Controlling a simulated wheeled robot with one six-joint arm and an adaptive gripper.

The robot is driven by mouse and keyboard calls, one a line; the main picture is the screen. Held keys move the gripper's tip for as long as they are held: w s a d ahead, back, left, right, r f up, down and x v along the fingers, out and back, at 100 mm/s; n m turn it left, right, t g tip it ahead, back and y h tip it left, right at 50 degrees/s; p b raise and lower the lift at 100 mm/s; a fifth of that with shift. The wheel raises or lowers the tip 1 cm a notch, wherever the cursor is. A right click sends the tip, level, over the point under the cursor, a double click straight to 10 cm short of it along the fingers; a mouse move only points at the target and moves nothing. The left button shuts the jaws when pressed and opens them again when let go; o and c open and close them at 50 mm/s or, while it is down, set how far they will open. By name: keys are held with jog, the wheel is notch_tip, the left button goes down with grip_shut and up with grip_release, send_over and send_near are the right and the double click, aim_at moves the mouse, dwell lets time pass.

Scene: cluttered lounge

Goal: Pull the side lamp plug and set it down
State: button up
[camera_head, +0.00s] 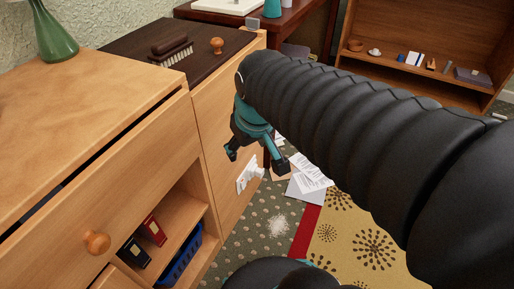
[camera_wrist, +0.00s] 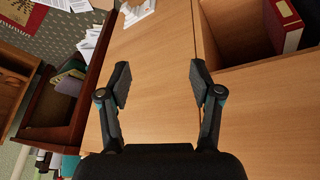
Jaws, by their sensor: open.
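A white outlet-like piece (camera_head: 249,176) is on the wooden cabinet front, just below my gripper; I cannot make out a separate plug or cord on it. What looks like the same white piece (camera_wrist: 138,12) shows at the top edge of the wrist view, beyond my fingertips. My gripper (camera_head: 256,160) is open and empty in front of the cabinet. In the wrist view my gripper (camera_wrist: 160,84) has its two fingers spread wide over bare wood. No lamp is recognisable in either view.
A brush (camera_head: 171,52) and a wooden knob (camera_head: 217,45) sit on the dark cabinet top (camera_head: 125,40). Open shelves hold books (camera_head: 153,230) and a blue basket (camera_head: 181,258). Papers (camera_head: 308,178) and white bits (camera_head: 278,225) lie on the carpet. A bookcase (camera_head: 430,75) stands behind.

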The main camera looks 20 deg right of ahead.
jog(key=w+d+f+n+g+b, duration=0.1)
jog(key=w+d+f+n, duration=0.15)
jog(key=w+f, duration=0.35)
jog(key=n+g+b, duration=0.4)
send_over(261, 170)
notch_tip(261, 170, down, 22)
notch_tip(261, 170, down, 13)
jog(key=shift+s+f+b, duration=0.1)
jog(key=shift+s+b, duration=0.05)
jog(key=shift+b, duration=0.95)
grip_shut()
jog(key=shift+s+d, duration=0.6)
jog(key=shift+s, duration=0.2)
jog(key=shift+s+d, duration=0.6)
jog(key=shift+s, duration=0.2)
